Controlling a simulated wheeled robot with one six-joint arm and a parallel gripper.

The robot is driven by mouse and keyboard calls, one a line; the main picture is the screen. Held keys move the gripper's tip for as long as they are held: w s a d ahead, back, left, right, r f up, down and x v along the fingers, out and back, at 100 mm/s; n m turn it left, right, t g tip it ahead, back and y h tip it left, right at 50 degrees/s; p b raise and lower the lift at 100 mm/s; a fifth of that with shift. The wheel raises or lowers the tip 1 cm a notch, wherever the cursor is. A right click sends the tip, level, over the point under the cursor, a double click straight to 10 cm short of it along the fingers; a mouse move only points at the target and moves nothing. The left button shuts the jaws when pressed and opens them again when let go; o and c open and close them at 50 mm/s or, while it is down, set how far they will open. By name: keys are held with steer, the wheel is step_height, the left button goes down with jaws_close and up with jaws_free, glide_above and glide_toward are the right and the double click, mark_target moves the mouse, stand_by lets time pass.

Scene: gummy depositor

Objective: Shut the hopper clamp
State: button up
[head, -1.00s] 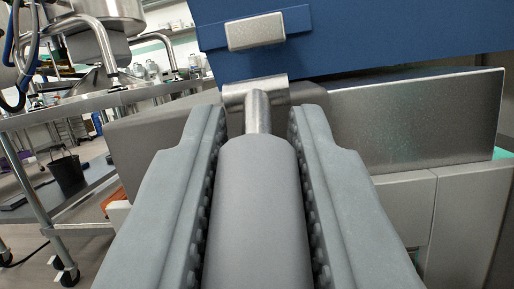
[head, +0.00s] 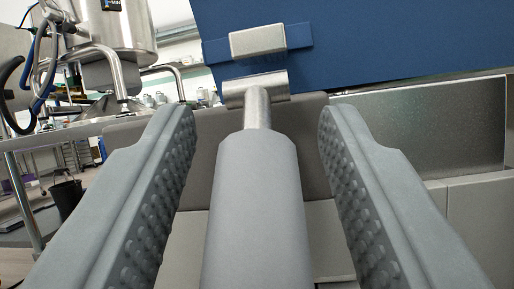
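The hopper clamp's grey handle (head: 256,200) stands between the two fingers of my gripper (head: 257,130). A metal rod (head: 257,108) joins the handle to a metal hook plate (head: 255,90). The hook plate lies just below a metal catch block (head: 257,41) on the blue panel (head: 370,45); I cannot tell whether they touch. The lower end of the handle is out of view.
A grey ledge (head: 310,105) runs behind the clamp. A metal plate (head: 445,130) is at the right. At the left are a steel vessel (head: 120,25) with hoses, a steel table (head: 60,135) and a dark bin (head: 65,195) on the floor.

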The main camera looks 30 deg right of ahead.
steer(key=v, duration=0.7)
steer(key=shift+s, duration=0.2)
steer(key=shift+a, duration=0.15)
